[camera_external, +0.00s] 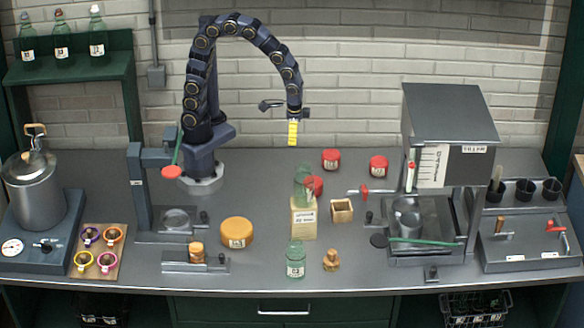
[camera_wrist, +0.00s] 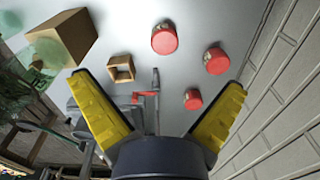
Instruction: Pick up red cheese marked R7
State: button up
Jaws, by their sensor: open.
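Three red round cheeses stand on the counter. One (camera_external: 331,158) is near the back wall, one (camera_external: 378,166) is to its right, and one (camera_external: 314,186) is partly hidden behind a green bottle. In the wrist view they show at the top middle (camera_wrist: 164,39), nearer the wall (camera_wrist: 216,61), and lower down (camera_wrist: 193,99). Small pale labels are on the two rear ones, but I cannot read which is R7. My gripper (camera_external: 292,142) hangs high above the counter, left of the rear cheeses. Its yellow fingers (camera_wrist: 160,82) are spread apart with nothing between them.
A tall tan block (camera_external: 303,220) with a green bottle (camera_external: 302,186) on it stands close to the front cheese. A small open wooden box (camera_external: 341,211) is beside it. A grey machine (camera_external: 440,140) stands to the right, an orange cheese (camera_external: 237,232) to the left.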

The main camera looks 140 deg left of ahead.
jog(key=a+f+n, duration=0.3)
jog(key=a+f, duration=0.3)
jog(key=a, duration=0.3)
jog(key=n+y, duration=0.1)
jog(key=n, duration=0.2)
send_over(330, 154)
jog(key=shift+t, duration=0.4)
jog(key=f, duration=0.8)
jog(key=shift+d, duration=0.4)
jog(key=shift+a+f, duration=0.15)
jog(key=shift+f, duration=1.15)
jog(key=shift+a+f, duration=0.2)
jog(key=shift+f, duration=1.15)
jog(key=shift+a+f, duration=0.15)
jog(key=shift+f, duration=1.15)
jog(key=c, duration=1.1)
